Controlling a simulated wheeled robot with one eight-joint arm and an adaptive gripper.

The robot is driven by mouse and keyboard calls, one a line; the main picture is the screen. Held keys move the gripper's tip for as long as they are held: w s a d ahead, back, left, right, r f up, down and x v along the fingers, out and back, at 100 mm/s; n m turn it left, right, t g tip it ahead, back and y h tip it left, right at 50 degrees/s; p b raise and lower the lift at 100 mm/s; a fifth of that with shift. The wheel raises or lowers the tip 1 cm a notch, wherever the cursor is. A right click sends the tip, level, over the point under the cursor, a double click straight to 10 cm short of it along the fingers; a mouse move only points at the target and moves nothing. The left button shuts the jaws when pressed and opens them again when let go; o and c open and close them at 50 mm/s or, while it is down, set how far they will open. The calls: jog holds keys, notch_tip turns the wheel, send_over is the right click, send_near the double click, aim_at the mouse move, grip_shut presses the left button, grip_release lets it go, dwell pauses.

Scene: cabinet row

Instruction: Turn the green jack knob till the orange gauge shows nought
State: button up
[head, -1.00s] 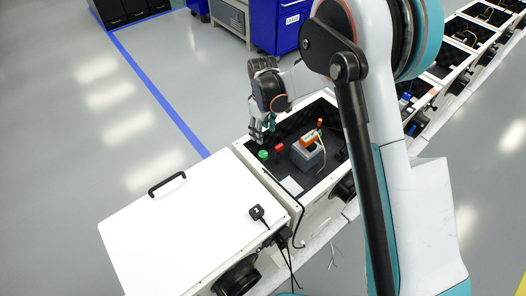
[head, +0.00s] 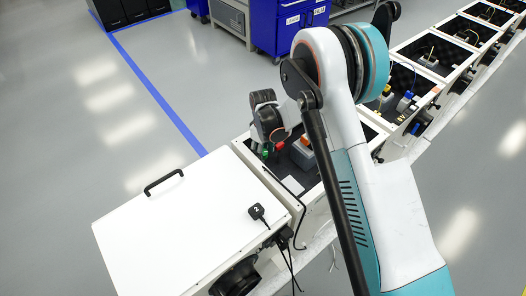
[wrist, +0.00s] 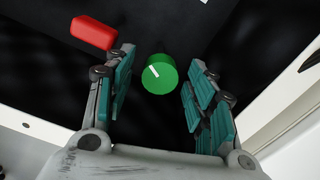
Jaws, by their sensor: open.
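The green knob (wrist: 160,74) is round with a short white mark on its face. In the wrist view it lies between and just beyond the fingertips of my gripper (wrist: 158,78), which is open with teal pads on either side. I see no contact. In the head view the green knob (head: 265,153) shows at the left of the open cabinet, with my gripper (head: 272,145) over it, partly hidden by my wrist. A grey box with an orange top (head: 306,143), perhaps the gauge, stands to the right; its reading cannot be made out.
A red block-like part (wrist: 93,32) lies left of the knob, close to my left finger. The cabinet's white wall (wrist: 283,108) rises at the right in the wrist view. A closed white lid (head: 190,235) is in front, and more open cabinets (head: 440,52) run back right.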

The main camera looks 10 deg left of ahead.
jog(key=c, duration=1.1)
jog(key=shift+o, duration=0.2)
jog(key=shift+n, duration=0.4)
jog(key=n+b, duration=0.2)
jog(key=n, duration=0.3)
jog(key=n+b, duration=0.1)
jog(key=n, duration=0.5)
jog(key=shift+b, duration=0.4)
